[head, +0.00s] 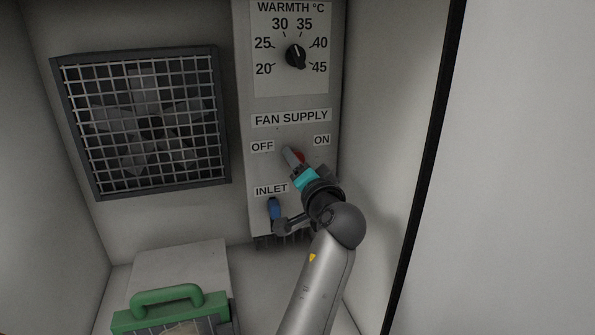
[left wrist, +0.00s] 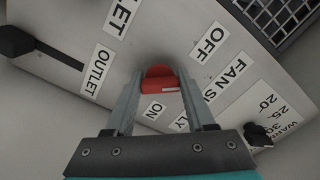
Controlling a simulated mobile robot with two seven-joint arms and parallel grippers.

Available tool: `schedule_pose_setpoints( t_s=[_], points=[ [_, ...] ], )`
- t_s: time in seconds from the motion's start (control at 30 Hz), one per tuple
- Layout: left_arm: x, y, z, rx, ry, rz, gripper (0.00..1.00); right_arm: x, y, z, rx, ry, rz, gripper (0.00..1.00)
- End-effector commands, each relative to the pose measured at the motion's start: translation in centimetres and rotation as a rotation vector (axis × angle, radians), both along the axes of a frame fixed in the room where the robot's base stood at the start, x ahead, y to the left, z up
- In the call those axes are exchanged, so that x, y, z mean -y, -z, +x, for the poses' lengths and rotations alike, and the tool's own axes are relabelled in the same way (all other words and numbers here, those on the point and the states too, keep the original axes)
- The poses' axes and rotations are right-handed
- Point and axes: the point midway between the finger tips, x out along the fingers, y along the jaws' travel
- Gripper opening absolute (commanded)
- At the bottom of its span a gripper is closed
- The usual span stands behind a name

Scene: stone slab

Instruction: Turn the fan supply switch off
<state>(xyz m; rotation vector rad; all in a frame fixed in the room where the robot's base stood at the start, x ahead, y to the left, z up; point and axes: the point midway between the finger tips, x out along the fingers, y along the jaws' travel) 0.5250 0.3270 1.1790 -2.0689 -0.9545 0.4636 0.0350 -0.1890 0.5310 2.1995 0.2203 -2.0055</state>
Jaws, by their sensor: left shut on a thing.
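The fan supply switch (head: 299,156) is a red knob on the grey control panel (head: 262,100), below the FAN SUPPLY label and between the OFF label (head: 262,146) and the ON label (head: 321,140). My left gripper (head: 290,155) reaches up to it from below and covers much of it. In the left wrist view, the red switch (left wrist: 160,75) sits between the two fingers of my left gripper (left wrist: 161,88), which is shut on it. Which label the switch points to is hard to tell. My right gripper is not in view.
A blue INLET lever (head: 273,208) is close below the gripper; a black lever (left wrist: 14,42) is near the OUTLET label. A warmth dial (head: 295,55) is above. A caged fan (head: 145,120) is at left, a green-handled case (head: 168,297) below. A wall and black edge (head: 428,150) bound the right.

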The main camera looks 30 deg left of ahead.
Motion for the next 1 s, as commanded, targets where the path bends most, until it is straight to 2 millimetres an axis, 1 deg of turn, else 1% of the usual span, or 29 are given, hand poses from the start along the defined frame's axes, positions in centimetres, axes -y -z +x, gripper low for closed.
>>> schedule_pose_setpoints(
  t_s=[0.17, 0.63, 0.67, 0.9, 1.0],
  points=[
    [0.06, 0.17, 0.02, 0.028, 0.001, -0.028, 0.00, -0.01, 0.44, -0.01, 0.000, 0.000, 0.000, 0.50],
    [0.06, 0.08, 0.02, 0.038, 0.001, -0.036, 0.00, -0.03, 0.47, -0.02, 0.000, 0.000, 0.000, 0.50],
    [0.06, 0.08, 0.03, 0.038, 0.001, -0.036, 0.58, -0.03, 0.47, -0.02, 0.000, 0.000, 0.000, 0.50],
    [0.04, 0.06, 0.02, 0.036, 0.001, -0.033, 0.85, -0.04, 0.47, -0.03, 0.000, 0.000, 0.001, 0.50],
    [0.04, 0.03, 0.02, 0.036, 0.001, -0.032, 0.85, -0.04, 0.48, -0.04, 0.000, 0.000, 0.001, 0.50]
  ],
)
